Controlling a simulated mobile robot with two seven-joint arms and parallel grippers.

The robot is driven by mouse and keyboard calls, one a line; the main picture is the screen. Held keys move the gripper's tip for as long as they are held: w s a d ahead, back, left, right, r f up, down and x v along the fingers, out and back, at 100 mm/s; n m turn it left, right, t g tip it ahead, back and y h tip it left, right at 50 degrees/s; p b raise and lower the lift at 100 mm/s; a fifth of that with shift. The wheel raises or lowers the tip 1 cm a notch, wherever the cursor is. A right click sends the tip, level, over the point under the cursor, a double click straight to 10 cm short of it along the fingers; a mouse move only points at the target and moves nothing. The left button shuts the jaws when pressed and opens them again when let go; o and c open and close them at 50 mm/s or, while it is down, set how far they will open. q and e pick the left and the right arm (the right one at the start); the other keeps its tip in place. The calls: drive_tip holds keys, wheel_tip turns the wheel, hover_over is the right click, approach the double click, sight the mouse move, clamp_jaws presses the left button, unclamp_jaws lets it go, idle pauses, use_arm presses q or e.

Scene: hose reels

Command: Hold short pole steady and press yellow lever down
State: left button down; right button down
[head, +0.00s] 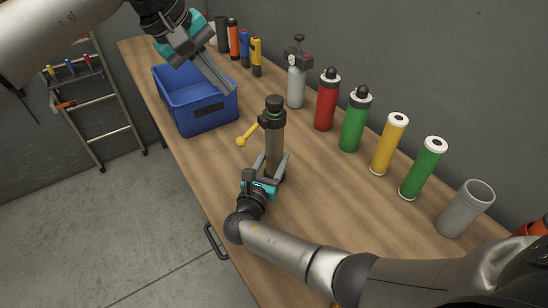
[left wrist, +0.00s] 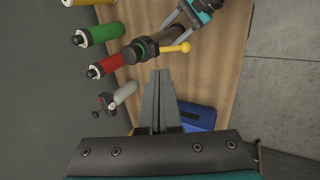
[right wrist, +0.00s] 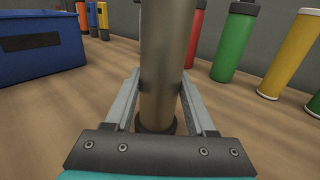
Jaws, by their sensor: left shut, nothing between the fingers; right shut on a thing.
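The short pole (head: 275,135) stands upright on the workbench, brownish grey with a black cap. Its yellow lever (head: 247,134) sticks out to the left near the top, with a ball at its end; it also shows in the left wrist view (left wrist: 176,48). My right gripper (head: 277,168) is shut around the lower part of the pole, which fills the middle of the right wrist view (right wrist: 165,60). My left gripper (head: 230,90) is shut and empty above the blue bin, up and left of the lever and apart from it.
The blue bin (head: 205,119) stands on the wooden workbench (head: 330,190) left of the pole. Red (head: 327,100), green (head: 354,125) and yellow (head: 389,145) cylinders line the wall side. A grey open tube (head: 464,210) is at the right. A ladder (head: 105,100) leans beyond the bench.

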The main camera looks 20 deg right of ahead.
use_arm(q)
drive_tip(key=shift+s+a, duration=0.15)
drive_tip(key=shift+a, duration=0.85)
drive_tip(key=shift+s+a, duration=0.15)
drive_tip(key=shift+a, duration=0.85)
use_arm(e)
drive_tip(key=shift+c, duration=0.7)
unclamp_jaws()
drive_tip(key=v, duration=1.2)
drive_tip(key=shift+a, duration=0.1)
